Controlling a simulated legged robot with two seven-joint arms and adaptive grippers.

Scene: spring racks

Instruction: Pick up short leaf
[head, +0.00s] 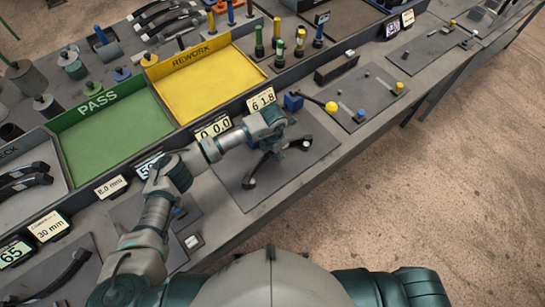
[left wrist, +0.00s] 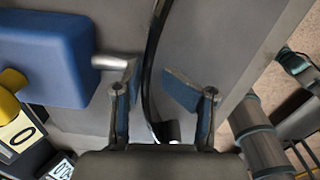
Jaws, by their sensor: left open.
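A dark curved strip, which looks like the short leaf (head: 256,170), lies on a grey mat (head: 235,190) on the bench in the head view. My left gripper (head: 275,143) is low over its middle and hides part of it. The fingers are open. My right gripper is not in view.
A blue block (head: 293,102) stands close beyond the gripper, with a yellow knob (head: 331,107) nearby. A green PASS tray (head: 110,135) and yellow REWORK tray (head: 205,85) lie behind. Number signs (head: 213,129) line the trays' front. The bench edge is on the near side.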

